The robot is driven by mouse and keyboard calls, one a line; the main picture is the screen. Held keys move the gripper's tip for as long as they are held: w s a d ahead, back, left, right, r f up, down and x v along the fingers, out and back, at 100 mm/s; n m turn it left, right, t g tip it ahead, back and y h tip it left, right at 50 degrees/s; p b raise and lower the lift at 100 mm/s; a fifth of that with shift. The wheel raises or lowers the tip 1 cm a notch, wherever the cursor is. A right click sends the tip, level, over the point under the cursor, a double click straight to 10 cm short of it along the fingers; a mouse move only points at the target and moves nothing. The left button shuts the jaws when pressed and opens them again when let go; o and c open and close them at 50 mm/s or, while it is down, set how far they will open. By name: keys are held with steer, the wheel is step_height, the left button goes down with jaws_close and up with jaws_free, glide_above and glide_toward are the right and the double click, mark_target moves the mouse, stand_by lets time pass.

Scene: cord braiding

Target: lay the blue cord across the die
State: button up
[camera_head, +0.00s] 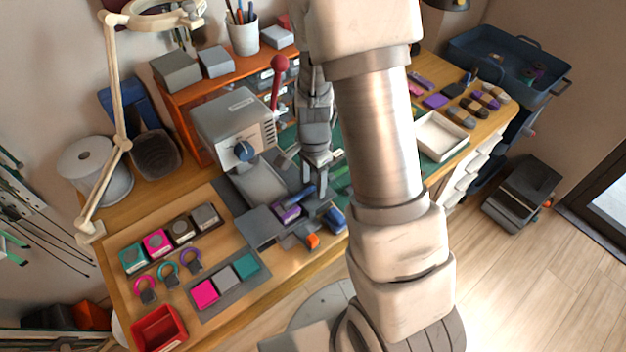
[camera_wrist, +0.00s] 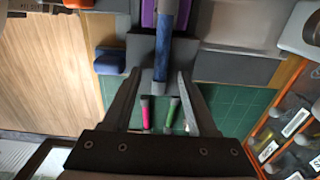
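The blue cord (camera_wrist: 163,50) shows as a short, stiff blue length in the wrist view, over a purple piece (camera_wrist: 148,12) and a dark grey block. In the head view the blue cord (camera_head: 302,195) lies just above the purple piece (camera_head: 287,213) on the grey fixture (camera_head: 259,228). Which part of this fixture is the die I cannot tell for certain. My gripper (camera_wrist: 159,72) is open, with its fingers either side of the cord's near end and visible gaps. In the head view my gripper (camera_head: 312,180) points down close to the cord.
A grey press (camera_head: 232,128) with a red-knobbed lever stands behind the fixture. A blue block (camera_head: 335,218) and an orange-tipped tool (camera_head: 312,241) lie at the bench's front edge. Pink and green pens (camera_wrist: 170,112) lie below my fingers in the wrist view. A white tray (camera_head: 441,135) is at right.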

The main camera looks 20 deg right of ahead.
step_height(320, 180, up, 18)
steer(key=p, duration=0.3)
steer(key=shift+f, duration=0.2)
steer(key=s+a+r+n+t, duration=0.3)
steer(key=s+r+n+t, duration=0.2)
steer(key=s+r+n, duration=0.9)
steer(key=shift+s+r+t+p, duration=0.15)
steer(key=shift+s+t+p, duration=0.15)
steer(key=shift+s, duration=0.15)
